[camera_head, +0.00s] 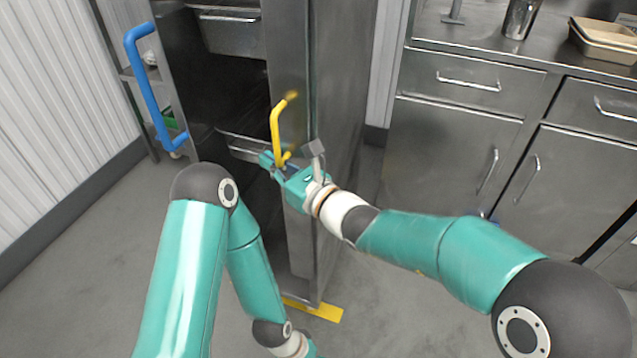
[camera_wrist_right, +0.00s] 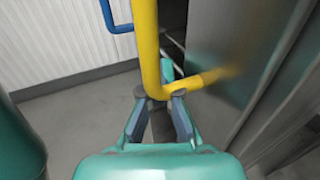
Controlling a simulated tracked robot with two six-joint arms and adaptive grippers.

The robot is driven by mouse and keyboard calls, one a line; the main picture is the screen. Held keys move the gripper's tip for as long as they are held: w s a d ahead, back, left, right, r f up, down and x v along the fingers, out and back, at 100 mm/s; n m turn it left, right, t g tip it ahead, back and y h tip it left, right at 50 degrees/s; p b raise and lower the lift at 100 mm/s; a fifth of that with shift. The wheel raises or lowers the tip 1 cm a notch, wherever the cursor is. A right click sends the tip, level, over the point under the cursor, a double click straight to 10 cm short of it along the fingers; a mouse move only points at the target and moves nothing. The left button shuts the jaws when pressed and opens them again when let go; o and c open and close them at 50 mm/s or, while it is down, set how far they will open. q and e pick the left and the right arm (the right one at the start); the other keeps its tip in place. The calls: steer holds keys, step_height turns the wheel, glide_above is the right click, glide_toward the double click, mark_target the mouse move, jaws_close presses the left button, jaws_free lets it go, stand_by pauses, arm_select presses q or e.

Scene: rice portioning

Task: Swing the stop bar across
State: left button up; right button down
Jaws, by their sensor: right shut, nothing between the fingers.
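The stop bar is a yellow bent tube (camera_head: 276,127) on the near edge of a tall dark metal rack (camera_head: 287,58). Its long part stands upright, with bent ends at top and bottom. In the right wrist view the yellow tube (camera_wrist_right: 146,40) rises ahead of the fingers, and its lower arm runs right to the metal side. My right gripper (camera_head: 272,163) is at the bar's lower bend. My left gripper is out of view below the picture.
A blue handle (camera_head: 149,90) stands out at the rack's left. A metal pan (camera_head: 228,32) sits high in the rack. Yellow floor marking (camera_head: 322,311) lies at its foot. Steel cabinets (camera_head: 452,150) stand to the right, with beige trays (camera_head: 604,40) on top. Open floor lies left.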

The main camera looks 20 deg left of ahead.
steer(key=v, duration=1.2)
steer(key=shift+r, duration=0.1)
